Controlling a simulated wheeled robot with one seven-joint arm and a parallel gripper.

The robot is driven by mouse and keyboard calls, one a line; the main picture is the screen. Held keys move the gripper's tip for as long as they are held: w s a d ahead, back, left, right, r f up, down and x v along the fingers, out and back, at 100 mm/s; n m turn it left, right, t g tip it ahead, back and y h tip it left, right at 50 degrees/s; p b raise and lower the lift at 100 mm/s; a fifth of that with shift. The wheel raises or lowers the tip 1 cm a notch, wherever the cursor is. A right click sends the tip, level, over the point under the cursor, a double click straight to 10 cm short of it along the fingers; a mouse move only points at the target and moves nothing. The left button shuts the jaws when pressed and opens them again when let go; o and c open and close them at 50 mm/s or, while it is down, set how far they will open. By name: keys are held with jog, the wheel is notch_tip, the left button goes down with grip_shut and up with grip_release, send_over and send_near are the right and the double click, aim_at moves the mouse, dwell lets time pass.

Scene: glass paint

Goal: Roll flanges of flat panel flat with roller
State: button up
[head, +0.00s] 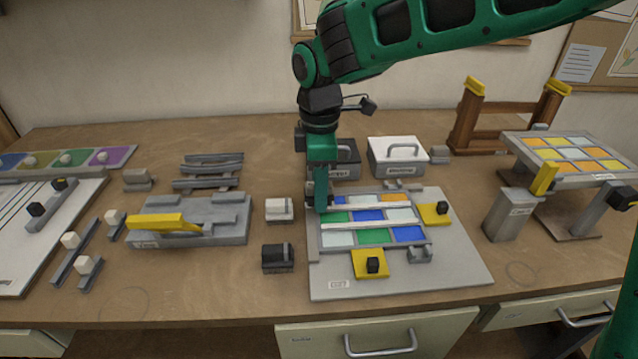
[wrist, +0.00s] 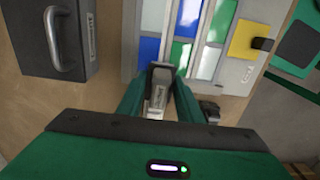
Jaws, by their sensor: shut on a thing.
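The flat panel (head: 372,237) lies on a grey board, with blue, green, white and orange panes between pale metal strips. Its panes and strips (wrist: 197,45) also show in the wrist view. My gripper (head: 321,203) points down at the panel's back left part. In the wrist view my gripper (wrist: 160,88) is shut on a small grey and black tool, which looks like the roller (wrist: 158,78). The tool's far end is at the panel's edge; I cannot tell whether it touches. In the head view my gripper mostly hides the tool.
Yellow clamps with black knobs (head: 371,264) (head: 433,214) sit at the panel's front and right. A white-topped block (head: 279,209) and a dark block (head: 278,258) stand left of the board. Handled boxes (head: 397,156) stand behind; a raised coloured panel (head: 565,154) stands right.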

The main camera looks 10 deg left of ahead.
jog(key=shift+r, duration=2.95)
jog(key=shift+s, duration=0.15)
